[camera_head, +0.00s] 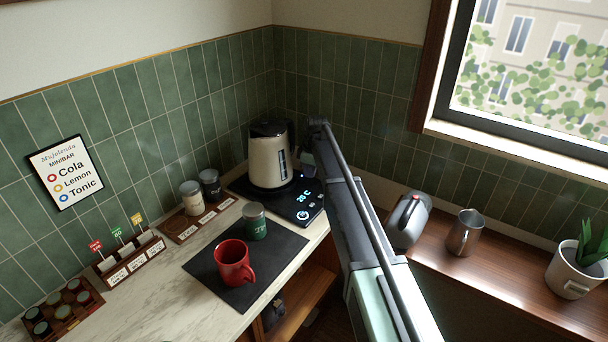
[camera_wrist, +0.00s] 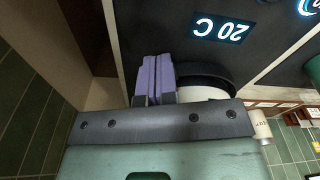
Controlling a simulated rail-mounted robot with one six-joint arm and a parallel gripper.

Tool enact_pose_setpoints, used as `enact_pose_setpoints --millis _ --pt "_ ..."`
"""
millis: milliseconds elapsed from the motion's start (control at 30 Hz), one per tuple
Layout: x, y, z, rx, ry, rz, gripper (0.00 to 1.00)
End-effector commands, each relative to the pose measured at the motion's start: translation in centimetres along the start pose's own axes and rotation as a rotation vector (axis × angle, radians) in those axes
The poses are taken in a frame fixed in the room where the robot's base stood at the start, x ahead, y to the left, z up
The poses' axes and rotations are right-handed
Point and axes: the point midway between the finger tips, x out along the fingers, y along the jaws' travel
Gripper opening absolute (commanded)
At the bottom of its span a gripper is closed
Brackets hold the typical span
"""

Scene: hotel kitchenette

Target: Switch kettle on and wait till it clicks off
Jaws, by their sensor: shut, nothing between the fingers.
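The cream kettle (camera_head: 267,163) with a black lid and handle stands upright on a black base (camera_head: 312,187) in the back corner of the counter. The base's lit display reads 20 C, with a round lit icon below it. The display also shows upside down in the wrist view (camera_wrist: 220,29). My gripper (camera_head: 308,162) is just right of the kettle, partly hidden by my arm. In the wrist view its purple fingers (camera_wrist: 154,76) are shut together and empty, beside the kettle's dark lower rim (camera_wrist: 208,78). I cannot tell whether they touch anything.
Jars (camera_head: 191,197) stand left of the kettle. A toaster-like grey appliance (camera_head: 408,220), a metal jug (camera_head: 465,232) and a potted plant (camera_head: 572,273) occupy the wooden ledge at right.

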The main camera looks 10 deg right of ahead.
Motion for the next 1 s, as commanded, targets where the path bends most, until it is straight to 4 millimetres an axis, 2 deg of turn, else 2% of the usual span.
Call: enact_pose_setpoints --millis 100,467,567,900,1000 --pt "-0.9 -0.1 1.4 0.001 0.0 0.0 0.0" --pt "-1.2 0.0 1.5 0.0 0.0 0.0 0.0" --pt "-2.5 0.0 1.5 0.0 0.0 0.0 0.0" --pt "-10.1 0.0 1.4 0.0 0.0 0.0 0.0" --pt "-11.4 0.0 1.4 0.0 0.0 0.0 0.0"
